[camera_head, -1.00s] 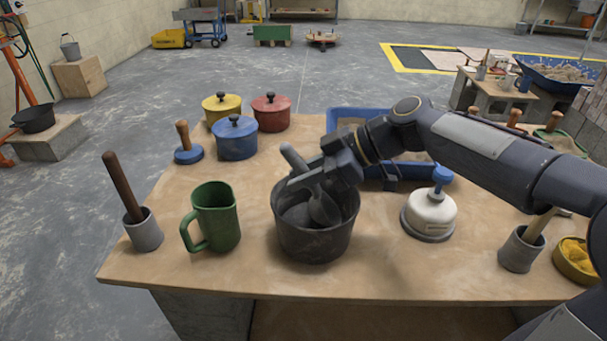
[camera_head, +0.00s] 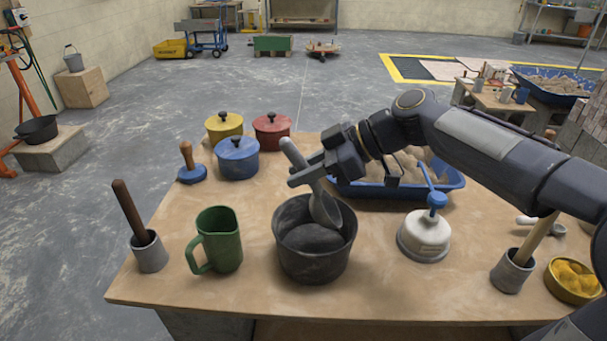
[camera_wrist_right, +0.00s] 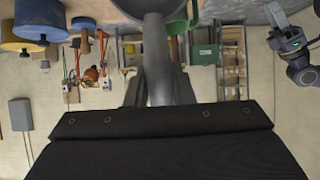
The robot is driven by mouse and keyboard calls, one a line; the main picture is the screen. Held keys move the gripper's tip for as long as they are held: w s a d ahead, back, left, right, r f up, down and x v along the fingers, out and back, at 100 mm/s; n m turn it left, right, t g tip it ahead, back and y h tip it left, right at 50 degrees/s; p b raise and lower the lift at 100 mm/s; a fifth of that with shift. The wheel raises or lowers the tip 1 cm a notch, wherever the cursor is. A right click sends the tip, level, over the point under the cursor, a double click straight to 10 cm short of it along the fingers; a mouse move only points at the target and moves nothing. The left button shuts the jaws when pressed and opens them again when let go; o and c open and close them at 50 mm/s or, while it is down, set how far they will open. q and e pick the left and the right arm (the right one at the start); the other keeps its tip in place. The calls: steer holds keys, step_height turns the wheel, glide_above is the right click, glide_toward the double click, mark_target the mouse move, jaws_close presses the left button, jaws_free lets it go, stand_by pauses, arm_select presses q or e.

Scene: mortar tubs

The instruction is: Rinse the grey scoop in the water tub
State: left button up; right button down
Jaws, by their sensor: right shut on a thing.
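My right gripper (camera_head: 318,170) is shut on the handle of the grey scoop (camera_head: 326,212). The scoop is tilted, with its bowl low, at the back of a black tub (camera_head: 312,262). The bowl overlaps the tub's back right rim, above the dark grey contents (camera_head: 310,237); I cannot tell whether it touches them or whether they are water. In the right wrist view the scoop's handle (camera_wrist_right: 157,60) runs up from between the fingers.
A green mug (camera_head: 218,240) stands left of the tub. A white dispenser (camera_head: 424,236) with a blue top stands to its right. A blue tray of sand (camera_head: 452,180) lies behind. Yellow, red and blue lidded pots (camera_head: 238,160) stand back left. The front table edge is clear.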

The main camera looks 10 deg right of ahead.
mark_target(297, 149)
steer(key=shift+r+p, duration=1.45)
steer(key=shift+r, duration=1.15)
